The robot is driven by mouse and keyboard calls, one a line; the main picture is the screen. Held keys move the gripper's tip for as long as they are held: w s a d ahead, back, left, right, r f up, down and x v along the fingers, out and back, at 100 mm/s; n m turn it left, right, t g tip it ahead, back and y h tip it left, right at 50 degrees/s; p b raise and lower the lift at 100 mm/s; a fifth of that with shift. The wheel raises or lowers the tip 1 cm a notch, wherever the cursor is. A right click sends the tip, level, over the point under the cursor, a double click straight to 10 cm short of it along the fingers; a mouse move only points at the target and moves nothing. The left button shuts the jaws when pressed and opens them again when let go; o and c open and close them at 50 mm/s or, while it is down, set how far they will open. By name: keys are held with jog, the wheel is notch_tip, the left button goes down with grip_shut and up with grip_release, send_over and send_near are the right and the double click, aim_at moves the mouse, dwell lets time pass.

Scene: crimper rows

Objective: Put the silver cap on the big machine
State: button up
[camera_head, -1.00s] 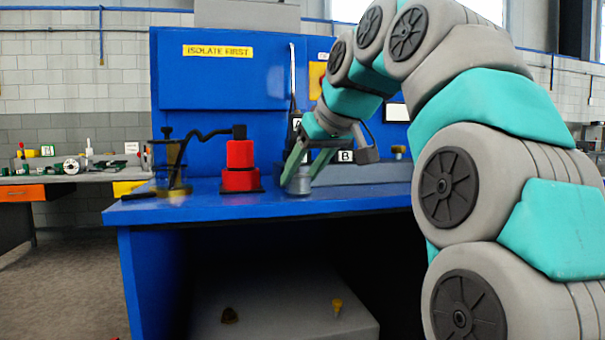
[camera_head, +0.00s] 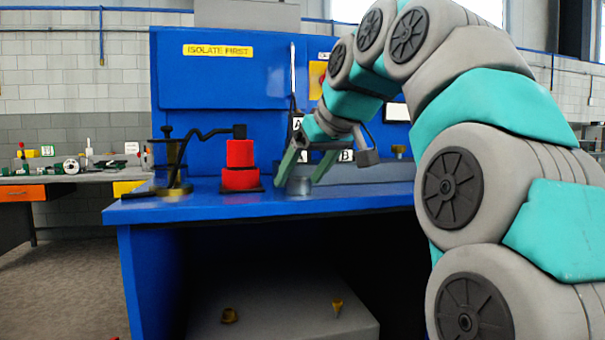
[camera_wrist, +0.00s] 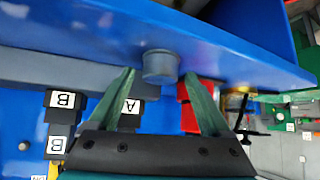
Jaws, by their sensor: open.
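The silver cap (camera_head: 299,187) is a short grey cylinder standing on the blue bench (camera_head: 230,207) near its front edge. My gripper (camera_head: 298,181) is open, with its green fingers pointing down around the cap. In the wrist view the cap (camera_wrist: 160,66) sits between the fingertips of my gripper (camera_wrist: 160,74), with gaps on both sides. Dark blocks labelled A (camera_wrist: 130,106) and B (camera_wrist: 62,100) show behind the fingers. Which thing is the big machine, I cannot tell; my arm hides part of the bench's back.
A red stepped device (camera_head: 240,165) with a black hose stands left of the cap. A brass-coloured device (camera_head: 174,165) stands at the bench's left end. The bench front between the red device and the cap is clear.

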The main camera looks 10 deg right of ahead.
jog(key=shift+r, duration=0.25)
jog(key=p+v, duration=0.1)
jog(key=v, duration=0.6)
jog(key=shift+s+d+r, duration=0.1)
jog(key=shift+s+r, duration=0.05)
